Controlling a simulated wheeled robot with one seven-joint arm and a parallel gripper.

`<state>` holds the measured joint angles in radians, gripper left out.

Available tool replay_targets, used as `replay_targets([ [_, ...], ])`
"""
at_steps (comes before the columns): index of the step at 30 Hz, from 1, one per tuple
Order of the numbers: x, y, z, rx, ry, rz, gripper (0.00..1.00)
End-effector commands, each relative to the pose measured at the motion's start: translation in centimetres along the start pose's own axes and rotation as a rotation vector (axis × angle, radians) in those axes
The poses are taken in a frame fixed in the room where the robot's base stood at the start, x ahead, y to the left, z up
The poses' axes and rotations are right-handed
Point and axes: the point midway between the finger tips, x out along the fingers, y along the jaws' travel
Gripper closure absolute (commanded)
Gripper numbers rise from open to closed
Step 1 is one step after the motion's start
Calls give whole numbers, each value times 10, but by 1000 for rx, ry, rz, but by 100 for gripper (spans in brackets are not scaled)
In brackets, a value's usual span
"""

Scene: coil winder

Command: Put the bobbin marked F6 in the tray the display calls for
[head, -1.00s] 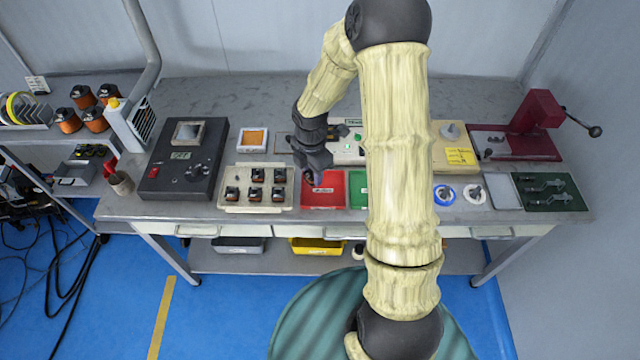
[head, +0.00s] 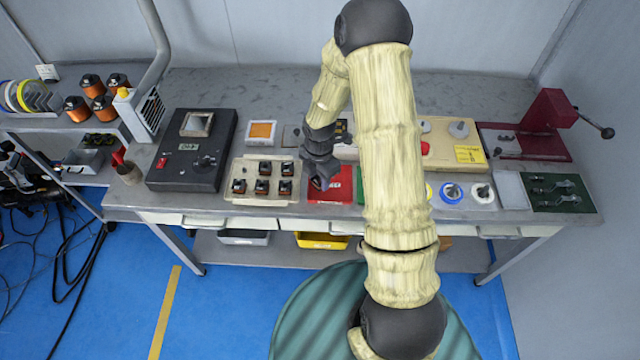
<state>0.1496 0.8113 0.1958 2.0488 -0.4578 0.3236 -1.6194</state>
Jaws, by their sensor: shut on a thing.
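My gripper (head: 319,180) points down over the left part of the red tray (head: 342,194). It is shut on a small dark and copper-coloured bobbin (head: 317,185), mostly hidden by the fingers. Its mark cannot be read, and I cannot tell whether it touches the tray. The green tray (head: 361,186) is right of the red one, mostly hidden behind my arm. Several similar bobbins (head: 263,187) stand in a pale holder (head: 257,199) to the left, with an empty place at its back left. A small orange screen (head: 262,131) stands behind the holder; its text is unreadable.
A black control box (head: 190,160) with a small readout stands left of the holder. To the right are blue and white spools (head: 452,192), a cream panel (head: 455,135), a dark green tool board (head: 557,190) and a red press (head: 548,125). The bench's back strip is mostly clear.

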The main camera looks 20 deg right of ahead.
Motion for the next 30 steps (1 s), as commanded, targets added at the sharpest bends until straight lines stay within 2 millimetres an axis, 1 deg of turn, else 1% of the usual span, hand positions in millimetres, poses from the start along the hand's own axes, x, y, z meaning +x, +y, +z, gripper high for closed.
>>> replay_targets([
  [8,1,0,0,0,0,0,92],
  [11,11,0,-1,-1,1,-1,92],
  [15,30,0,-1,-1,1,-3,92],
  [18,37,0,0,0,0,-1,92],
  [25,37,0,0,0,-1,1,92],
  [29,41,0,0,0,0,0,92],
  [30,40,0,1,1,-1,1,58],
])
